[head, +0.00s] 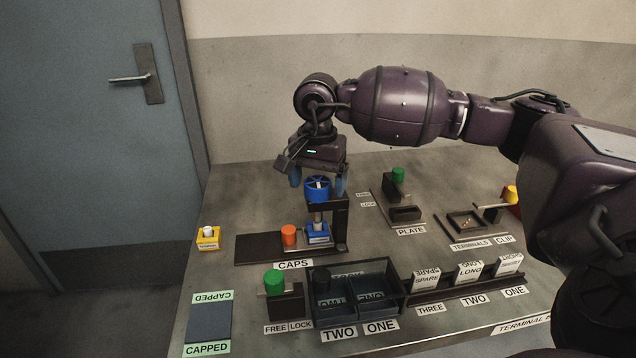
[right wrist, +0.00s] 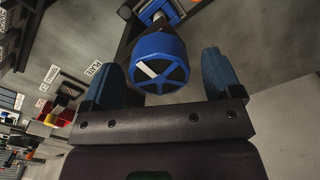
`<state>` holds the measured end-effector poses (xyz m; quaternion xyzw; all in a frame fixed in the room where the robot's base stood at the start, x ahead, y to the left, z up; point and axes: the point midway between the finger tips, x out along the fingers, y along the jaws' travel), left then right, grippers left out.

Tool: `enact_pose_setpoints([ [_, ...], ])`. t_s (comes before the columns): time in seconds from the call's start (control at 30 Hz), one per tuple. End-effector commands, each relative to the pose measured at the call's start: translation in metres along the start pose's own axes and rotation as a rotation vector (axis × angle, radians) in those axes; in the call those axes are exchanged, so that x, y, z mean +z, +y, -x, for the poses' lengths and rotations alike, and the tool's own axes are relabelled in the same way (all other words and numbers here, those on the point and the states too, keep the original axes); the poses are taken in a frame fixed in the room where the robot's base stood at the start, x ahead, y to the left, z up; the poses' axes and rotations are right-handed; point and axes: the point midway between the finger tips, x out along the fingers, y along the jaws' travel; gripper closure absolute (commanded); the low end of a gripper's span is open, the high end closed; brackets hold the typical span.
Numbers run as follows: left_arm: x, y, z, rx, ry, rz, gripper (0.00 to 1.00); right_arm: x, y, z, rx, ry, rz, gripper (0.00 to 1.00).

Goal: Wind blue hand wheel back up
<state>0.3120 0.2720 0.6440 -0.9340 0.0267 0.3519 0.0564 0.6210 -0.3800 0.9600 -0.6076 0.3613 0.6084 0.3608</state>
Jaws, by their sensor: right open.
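The blue hand wheel (head: 317,188) sits on top of the press at the caps station, with a white mark on its spoked top. My right gripper (head: 318,184) comes down from above with its blue fingers on either side of the wheel. In the right wrist view the wheel (right wrist: 160,62) lies between the two open fingertips (right wrist: 165,75), with gaps to both. Below the wheel a blue block (head: 318,235) stands under the press spindle. My left gripper is not in view.
An orange cap (head: 289,235) stands on the caps base, left of the press. A green-knobbed fixture (head: 274,283) and dark bins (head: 368,290) are in front. The plate fixture (head: 405,213) and terminals tray (head: 466,222) are to the right. A yellow block (head: 208,239) stands far left.

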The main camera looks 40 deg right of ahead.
Motion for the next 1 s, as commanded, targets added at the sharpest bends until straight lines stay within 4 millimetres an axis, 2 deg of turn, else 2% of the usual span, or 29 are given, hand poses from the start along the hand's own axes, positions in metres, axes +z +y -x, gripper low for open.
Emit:
enact_pose_setpoints([
  [0.3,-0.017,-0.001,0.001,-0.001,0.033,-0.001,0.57,0.000,0.000,0.060,-0.008,0.004,0.000,0.16],
  [0.5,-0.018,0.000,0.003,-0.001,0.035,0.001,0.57,0.000,0.000,0.088,-0.005,0.002,0.000,0.16],
  [0.7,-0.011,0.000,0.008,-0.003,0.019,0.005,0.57,0.000,0.000,0.100,-0.003,0.001,0.000,0.16],
  [1.0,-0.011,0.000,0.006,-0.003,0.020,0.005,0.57,0.000,0.000,0.101,-0.001,0.000,0.000,0.16],
])
